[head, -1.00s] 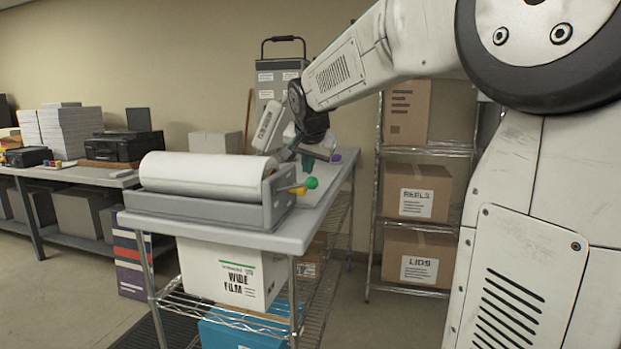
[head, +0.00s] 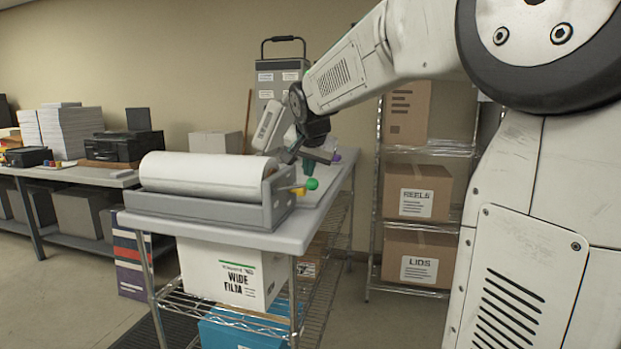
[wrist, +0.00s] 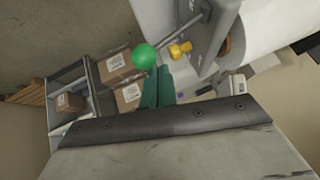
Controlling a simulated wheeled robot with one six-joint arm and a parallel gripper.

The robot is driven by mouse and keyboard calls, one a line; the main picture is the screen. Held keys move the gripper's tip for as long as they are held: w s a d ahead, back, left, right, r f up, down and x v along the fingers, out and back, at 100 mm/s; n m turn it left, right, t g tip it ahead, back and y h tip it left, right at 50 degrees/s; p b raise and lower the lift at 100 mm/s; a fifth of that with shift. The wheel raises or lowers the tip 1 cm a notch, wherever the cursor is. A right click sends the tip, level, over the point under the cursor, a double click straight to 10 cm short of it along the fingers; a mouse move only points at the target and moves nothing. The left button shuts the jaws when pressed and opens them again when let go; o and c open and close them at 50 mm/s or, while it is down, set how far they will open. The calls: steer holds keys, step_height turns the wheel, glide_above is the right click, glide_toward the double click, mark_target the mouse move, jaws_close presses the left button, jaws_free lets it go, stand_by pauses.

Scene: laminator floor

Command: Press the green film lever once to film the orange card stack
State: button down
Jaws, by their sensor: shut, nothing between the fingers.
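My gripper's green fingers (wrist: 157,82) are shut and empty. In the wrist view they appear just below the green knob; whether they touch it I cannot tell. In the head view my gripper (head: 308,165) is behind and above the knob, partly hidden.
A large white film roll (head: 203,174) lies on the machine, on a grey wheeled cart (head: 300,235). A shelf with cardboard boxes (head: 417,191) stands to the right. A side table with a printer (head: 124,147) is at the left.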

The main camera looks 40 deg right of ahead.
steer(key=shift+s+d+f, duration=0.1)
steer(key=shift+s+f, duration=0.1)
steer(key=shift+f, duration=0.6)
stand_by(0.9)
steer(key=shift+w+a+r, duration=0.15)
steer(key=shift+w+r, duration=0.05)
steer(key=shift+r, duration=0.55)
steer(key=shift+w+a+r, duration=0.15)
steer(key=shift+r, duration=0.6)
steer(key=shift+r, duration=0.1)
steer(key=r, duration=0.3)
steer(key=w+r, duration=0.1)
steer(key=shift+a+r, duration=0.35)
steer(key=shift+a, duration=0.05)
